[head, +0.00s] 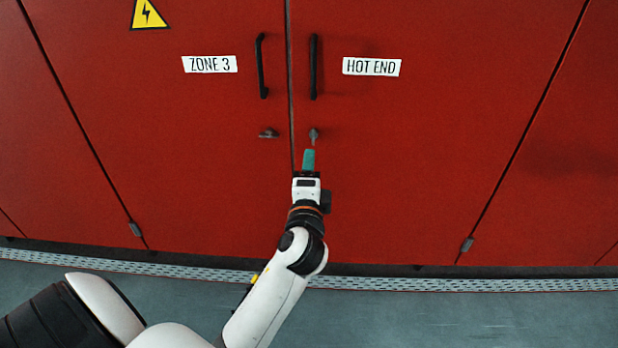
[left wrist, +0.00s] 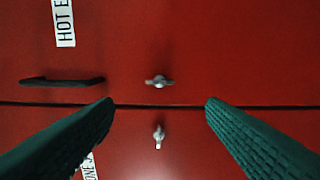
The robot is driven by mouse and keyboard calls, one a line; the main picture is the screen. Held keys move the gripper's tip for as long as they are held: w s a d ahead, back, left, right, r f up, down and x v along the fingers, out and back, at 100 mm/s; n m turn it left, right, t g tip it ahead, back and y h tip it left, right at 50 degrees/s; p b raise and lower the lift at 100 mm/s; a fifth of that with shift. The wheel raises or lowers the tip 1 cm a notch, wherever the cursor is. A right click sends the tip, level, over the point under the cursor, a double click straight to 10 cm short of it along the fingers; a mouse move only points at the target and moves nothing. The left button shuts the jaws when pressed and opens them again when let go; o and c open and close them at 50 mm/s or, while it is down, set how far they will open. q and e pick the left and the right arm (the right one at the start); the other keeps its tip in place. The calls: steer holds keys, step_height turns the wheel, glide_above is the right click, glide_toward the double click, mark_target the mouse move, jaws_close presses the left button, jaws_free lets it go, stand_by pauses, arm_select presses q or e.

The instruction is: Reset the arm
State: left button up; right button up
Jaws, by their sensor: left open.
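My left gripper (head: 308,160) reaches up in front of the red cabinet doors, its green finger end just below the hot end latch (head: 314,135). In the left wrist view its two green ribbed fingers are wide apart, with nothing between them. The small metal latch on the hot end door (left wrist: 158,81) and the one on the zone 3 door (left wrist: 158,136) show beyond the fingers. The zone 3 latch (head: 268,133) lies horizontally in the head view, while the hot end latch points up and down. My right gripper is not in view.
The doors carry two black handles, on the zone 3 side (head: 262,66) and the hot end side (head: 313,67). The doors look shut along the centre seam. A perforated metal strip (head: 430,284) runs along the cabinet foot. The grey floor (head: 480,325) in front is clear.

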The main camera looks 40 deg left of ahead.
arm_select(q)
steer(key=shift+s+d, duration=0.2)
steer(key=shift+s, duration=0.1)
steer(key=w+d+f+g+h, duration=0.1)
steer(key=d+f+g+h, duration=0.1)
steer(key=f, duration=1)
steer(key=d+f+g+h, duration=0.1)
steer(key=d+f+h, duration=0.2)
steer(key=f, duration=0.8)
steer(key=s+d+f+n+g+h, duration=0.15)
steer(key=s+f, duration=0.25)
steer(key=f, duration=0.5)
steer(key=s+d+f+g+h, duration=0.15)
steer(key=s+f, duration=0.25)
steer(key=f, duration=0.5)
steer(key=s+f+n+g, duration=0.3)
steer(key=s+f+g, duration=0.1)
steer(key=s+f, duration=0.95)
steer(key=s+f+n+g, duration=0.2)
steer(key=s+f, duration=0.1)
steer(key=s, duration=0.7)
steer(key=s+f+n+g+h, duration=0.1)
steer(key=s+f, duration=0.3)
steer(key=s, duration=0.7)
steer(key=shift+s+f+n+g, duration=0.3)
steer(key=shift+n+g, duration=0.4)
steer(key=shift+n, duration=0.15)
